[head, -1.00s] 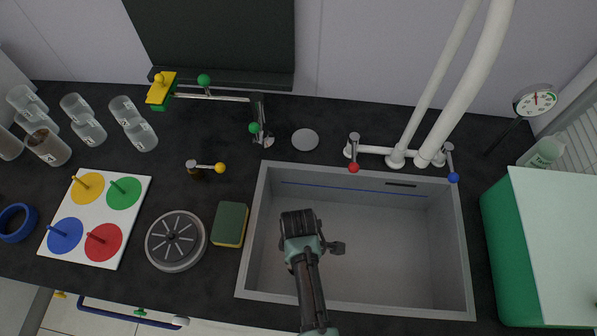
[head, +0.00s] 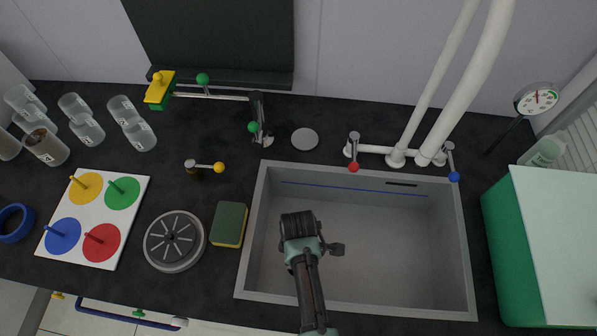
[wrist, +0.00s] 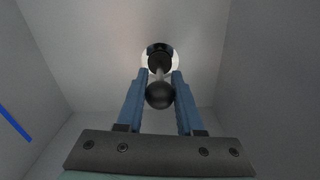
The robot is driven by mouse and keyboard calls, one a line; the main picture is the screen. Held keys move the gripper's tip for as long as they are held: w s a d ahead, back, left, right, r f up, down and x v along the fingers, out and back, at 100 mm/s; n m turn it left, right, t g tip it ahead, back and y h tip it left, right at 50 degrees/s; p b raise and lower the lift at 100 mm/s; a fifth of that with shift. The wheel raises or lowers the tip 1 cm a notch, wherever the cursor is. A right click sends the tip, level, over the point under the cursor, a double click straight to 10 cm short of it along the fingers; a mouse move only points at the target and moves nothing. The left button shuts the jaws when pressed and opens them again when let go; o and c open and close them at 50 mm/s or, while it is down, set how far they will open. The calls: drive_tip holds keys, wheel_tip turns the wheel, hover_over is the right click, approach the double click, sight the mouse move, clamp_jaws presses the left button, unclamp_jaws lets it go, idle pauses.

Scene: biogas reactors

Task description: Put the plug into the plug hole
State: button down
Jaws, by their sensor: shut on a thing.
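The plug shows in the wrist view, with a black ball knob (wrist: 159,95), a thin stem and a dark lower part (wrist: 159,52). My gripper (wrist: 160,76) is shut on the plug, with a blue finger on each side of it. A bright round patch, possibly the plug hole (wrist: 176,61), shows around the plug's lower part. I cannot tell whether the plug is above it or in it. In the head view my arm reaches down into the grey sink (head: 385,255) left of its middle and hides the plug, the hole and my fingers.
The sink walls (head: 461,240) stand around my gripper. A sponge (head: 230,224) and a round strainer-like disc (head: 174,241) lie left of the sink. The faucet (head: 397,156) with red and blue handles stands behind it. A green box (head: 505,250) stands to the right.

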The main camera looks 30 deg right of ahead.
drive_tip(key=shift+f, duration=0.15)
drive_tip(key=shift+c, duration=2.3)
unclamp_jaws()
wheel_tip(320, 180, up, 13)
drive_tip(key=shift+p, duration=0.55)
